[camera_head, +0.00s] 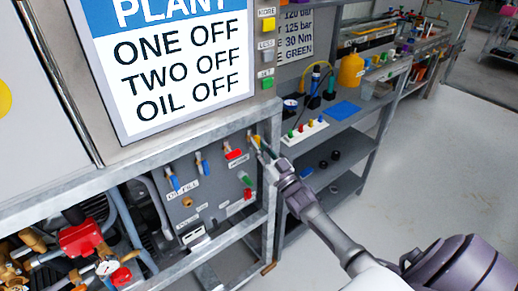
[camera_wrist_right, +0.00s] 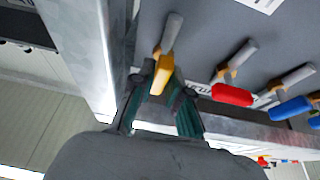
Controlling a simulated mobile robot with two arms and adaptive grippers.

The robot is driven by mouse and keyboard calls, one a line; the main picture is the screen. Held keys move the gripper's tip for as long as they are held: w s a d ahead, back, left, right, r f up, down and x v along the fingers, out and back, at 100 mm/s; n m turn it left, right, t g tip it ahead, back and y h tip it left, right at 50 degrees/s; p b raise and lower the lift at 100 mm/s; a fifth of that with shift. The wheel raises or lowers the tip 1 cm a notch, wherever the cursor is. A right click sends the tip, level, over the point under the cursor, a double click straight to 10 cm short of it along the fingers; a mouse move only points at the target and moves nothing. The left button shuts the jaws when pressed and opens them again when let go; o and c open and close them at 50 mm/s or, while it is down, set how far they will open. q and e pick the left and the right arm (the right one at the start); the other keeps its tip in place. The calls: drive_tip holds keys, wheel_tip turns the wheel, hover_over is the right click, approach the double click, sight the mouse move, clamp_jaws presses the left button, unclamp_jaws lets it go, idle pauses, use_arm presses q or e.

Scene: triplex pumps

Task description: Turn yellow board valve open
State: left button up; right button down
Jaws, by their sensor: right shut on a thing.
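The yellow board valve (camera_head: 256,139) is at the upper right of the grey panel, next to the frame post. In the right wrist view its yellow handle (camera_wrist_right: 161,74) sits on a grey stem, between my fingers. My right gripper (camera_head: 265,152) reaches the panel from the right and is shut on the yellow handle. Its dark green fingers also show in the right wrist view (camera_wrist_right: 158,98), on both sides of the handle's tip. My left gripper is not in view.
Beside the yellow valve are a red-handled valve (camera_head: 234,154) and blue-handled valves (camera_head: 203,167); a green handle (camera_head: 246,179) is below. The metal frame post (camera_head: 272,190) stands close to my gripper. A sign board (camera_head: 170,60) is above the panel. A shelf rack (camera_head: 345,120) stands behind.

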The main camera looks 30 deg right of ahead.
drive_tip(key=shift+f+n, duration=0.1)
drive_tip(key=shift+n, duration=0.3)
drive_tip(key=c, duration=1.1)
unclamp_jaws()
drive_tip(key=shift+c, duration=0.2)
drive_tip(key=v, duration=1.2)
drive_tip(key=shift+d, duration=0.1)
